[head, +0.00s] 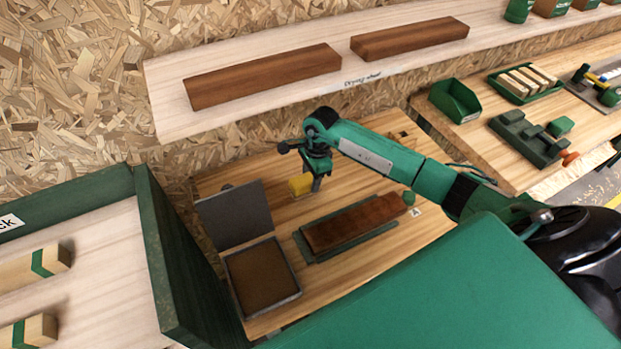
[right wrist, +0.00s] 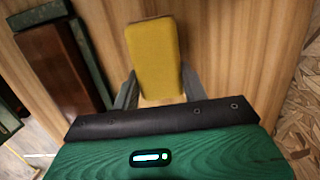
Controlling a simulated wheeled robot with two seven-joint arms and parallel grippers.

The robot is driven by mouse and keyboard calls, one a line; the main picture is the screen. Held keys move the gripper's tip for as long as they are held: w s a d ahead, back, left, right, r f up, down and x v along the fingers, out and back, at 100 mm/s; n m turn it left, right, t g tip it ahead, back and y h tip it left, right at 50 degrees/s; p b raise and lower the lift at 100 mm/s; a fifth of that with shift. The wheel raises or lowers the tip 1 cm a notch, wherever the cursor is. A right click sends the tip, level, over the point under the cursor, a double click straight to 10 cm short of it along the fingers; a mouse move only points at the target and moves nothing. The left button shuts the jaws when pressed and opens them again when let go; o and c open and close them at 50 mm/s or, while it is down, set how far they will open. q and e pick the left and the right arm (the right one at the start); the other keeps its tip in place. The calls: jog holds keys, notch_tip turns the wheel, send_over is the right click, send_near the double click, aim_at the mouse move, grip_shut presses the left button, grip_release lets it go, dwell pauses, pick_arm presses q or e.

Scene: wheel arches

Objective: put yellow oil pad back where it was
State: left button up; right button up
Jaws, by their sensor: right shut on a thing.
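The yellow oil pad (head: 299,187) is a small block over the far part of the wooden workbench (head: 375,256). My right gripper (head: 315,181) is shut on it; the right wrist view shows the pad (right wrist: 154,50) between the two grey fingers (right wrist: 157,88). I cannot tell whether the pad touches the bench. To its lower left stands an open grey tin (head: 296,292) with a raised lid (head: 235,214) and a brown filling. To its lower right a brown board (head: 352,223) lies on a green holder (head: 312,255). My left gripper is not in view.
A pale shelf (head: 240,112) with two brown boards (head: 262,76) overhangs the back. A green-walled rack (head: 168,262) stands at the left. A green bin (head: 455,101) is on the right-hand bench.

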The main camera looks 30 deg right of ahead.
aim_at(310, 183)
jog(key=shift+f+p, duration=0.35)
jog(key=shift+f, duration=0.45)
jog(key=shift+w+f+p, duration=0.15)
jog(key=shift+f+p, duration=0.05)
jog(key=shift+p, duration=0.1)
jog(key=shift+f, duration=0.35)
jog(key=shift+f, duration=0.1)
jog(key=shift+w+f, duration=0.1)
jog(key=o, duration=1.3)
